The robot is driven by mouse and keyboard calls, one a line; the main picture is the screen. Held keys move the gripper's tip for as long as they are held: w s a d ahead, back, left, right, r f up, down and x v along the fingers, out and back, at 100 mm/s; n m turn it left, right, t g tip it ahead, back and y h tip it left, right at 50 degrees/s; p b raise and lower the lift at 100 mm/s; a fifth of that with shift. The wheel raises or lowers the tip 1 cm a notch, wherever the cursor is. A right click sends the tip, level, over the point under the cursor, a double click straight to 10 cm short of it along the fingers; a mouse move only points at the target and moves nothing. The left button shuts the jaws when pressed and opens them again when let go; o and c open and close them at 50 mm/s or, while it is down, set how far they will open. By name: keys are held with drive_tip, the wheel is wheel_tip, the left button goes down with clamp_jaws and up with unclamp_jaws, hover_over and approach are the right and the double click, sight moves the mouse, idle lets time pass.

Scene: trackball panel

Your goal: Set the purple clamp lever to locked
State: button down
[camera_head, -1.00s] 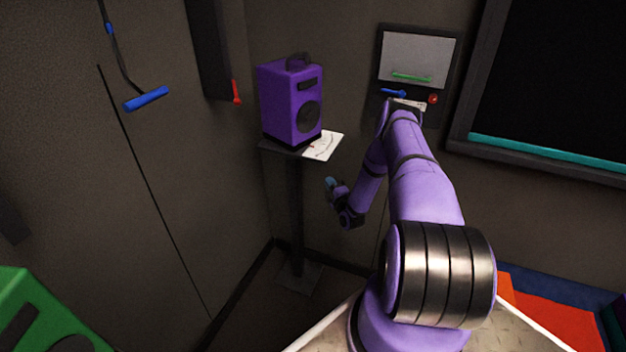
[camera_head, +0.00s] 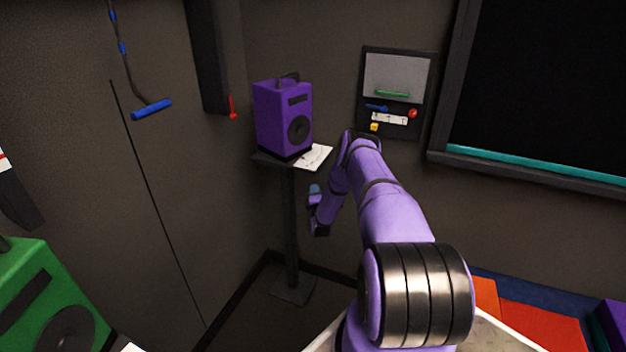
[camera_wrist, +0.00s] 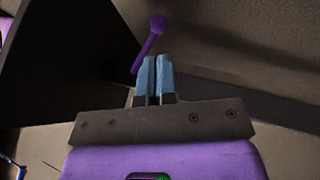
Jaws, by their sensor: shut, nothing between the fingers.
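The purple clamp lever (camera_wrist: 148,47) shows in the wrist view as a thin stem with a round knob, just beyond my gripper (camera_wrist: 154,62). Its knob is at the upper right end, and its lower end comes close to the left fingertip. I cannot tell whether they touch. My blue fingers are shut together with nothing between them. In the head view my gripper (camera_head: 314,190) hangs below the front of the small stand. The lever cannot be made out there, and its locked mark is not visible.
A purple speaker (camera_head: 283,118) and a white sheet (camera_head: 314,157) sit on the stand (camera_head: 272,158). A wall panel (camera_head: 397,75) with small controls is behind my arm. A green speaker (camera_head: 45,295) is at lower left. A dark board (camera_head: 550,85) hangs at right.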

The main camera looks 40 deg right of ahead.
drive_tip(key=x, duration=0.6)
drive_tip(key=shift+d, duration=0.2)
drive_tip(key=shift+w, duration=0.1)
drive_tip(key=shift+w+d+r+n+t+h, duration=0.15)
drive_tip(key=shift+d+r+n+t, duration=0.1)
drive_tip(key=shift+d+r+t, duration=0.2)
drive_tip(key=shift+w+d+r+n+t+h, duration=0.15)
drive_tip(key=shift+d+r+n+t, duration=0.15)
drive_tip(key=shift+r, duration=0.25)
